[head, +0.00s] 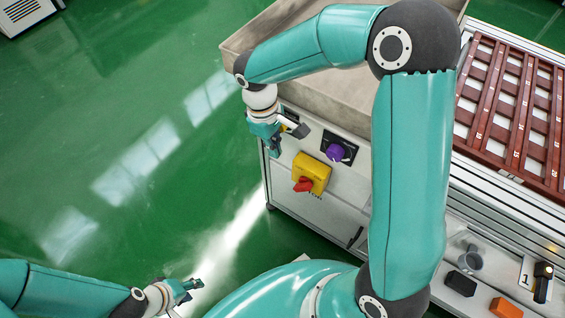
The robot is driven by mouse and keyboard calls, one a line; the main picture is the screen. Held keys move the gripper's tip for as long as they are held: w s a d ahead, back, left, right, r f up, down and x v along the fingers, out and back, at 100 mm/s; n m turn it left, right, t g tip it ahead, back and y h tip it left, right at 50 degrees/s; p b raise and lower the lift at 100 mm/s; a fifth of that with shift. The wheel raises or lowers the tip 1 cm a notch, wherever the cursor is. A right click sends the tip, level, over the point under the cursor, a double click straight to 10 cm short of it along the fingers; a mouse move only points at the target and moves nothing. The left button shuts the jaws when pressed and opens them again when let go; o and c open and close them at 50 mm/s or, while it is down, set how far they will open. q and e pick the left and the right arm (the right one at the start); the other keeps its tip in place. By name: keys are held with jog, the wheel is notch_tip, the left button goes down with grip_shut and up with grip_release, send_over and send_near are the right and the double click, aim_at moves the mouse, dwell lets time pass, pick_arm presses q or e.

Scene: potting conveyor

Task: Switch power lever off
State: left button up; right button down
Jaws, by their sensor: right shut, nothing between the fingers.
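A yellow switch box (319,170) with a red handle (303,184) is on the front panel of the grey cabinet. A purple knob (335,152) sits above and to the right of it. My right gripper (275,149) is shut and empty, at the panel's upper left, up and left of the yellow box and apart from the red handle. Whether it touches the panel cannot be told. My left gripper (190,291) is low at the left over the green floor, far from the panel; its jaw opening is unclear.
A black lever (543,271) on a plate marked 1 stands at the lower right, near a grey cup-like part (470,259), a black block (461,283) and an orange block (506,308). A brown slatted rack (510,105) lies at the right.

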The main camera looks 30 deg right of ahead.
aim_at(304, 185)
pick_arm(q)
notch_tip(304, 185, down, 3)
jog(key=b, duration=0.3)
jog(key=shift+f, duration=0.15)
pick_arm(e)
jog(key=s+d+f, duration=0.1)
jog(key=s+f, duration=0.3)
jog(key=f, duration=0.7)
jog(key=shift+s+d+f, duration=0.3)
jog(key=shift+s+d, duration=0.05)
jog(key=shift+d, duration=0.05)
pick_arm(q)
jog(key=shift+s, duration=0.1)
pick_arm(e)
jog(key=shift+d, duration=0.1)
